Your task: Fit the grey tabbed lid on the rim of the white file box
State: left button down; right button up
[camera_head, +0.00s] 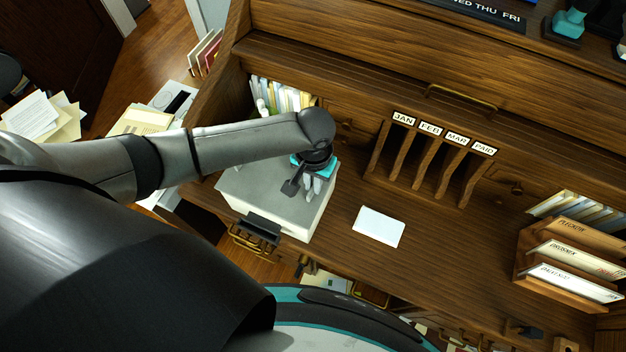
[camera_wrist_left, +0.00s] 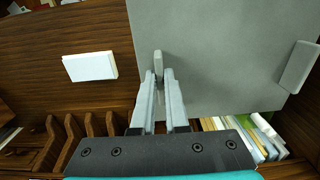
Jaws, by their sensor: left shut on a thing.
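The grey lid (camera_head: 250,185) lies over the top of the white file box (camera_head: 306,217) at the left of the desk. The lid's flat face fills the upper middle of the left wrist view (camera_wrist_left: 220,60), with another tab (camera_wrist_left: 299,67) near its right edge. My left gripper (camera_head: 314,187) is over the right edge of the lid. In the wrist view its fingers (camera_wrist_left: 162,78) are shut on a small grey tab (camera_wrist_left: 158,64). I cannot tell whether the lid sits fully down on the rim. My right gripper is not in view.
A white card (camera_head: 379,226) lies on the desk right of the box. Behind it stands a labelled wooden sorter (camera_head: 430,160). Books (camera_head: 280,95) stand behind the box. A wooden file rack (camera_head: 570,262) is at the right. Desk between card and rack is clear.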

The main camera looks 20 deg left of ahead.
pick_arm(q)
jog(key=shift+f, duration=0.25)
jog(key=shift+f+b, duration=0.65)
jog(key=shift+f, duration=0.25)
jog(key=c, duration=0.8)
grip_release()
jog(key=shift+c, duration=0.2)
notch_tip(320, 180, up, 15)
jog(key=p, duration=0.2)
jog(key=shift+r, duration=0.1)
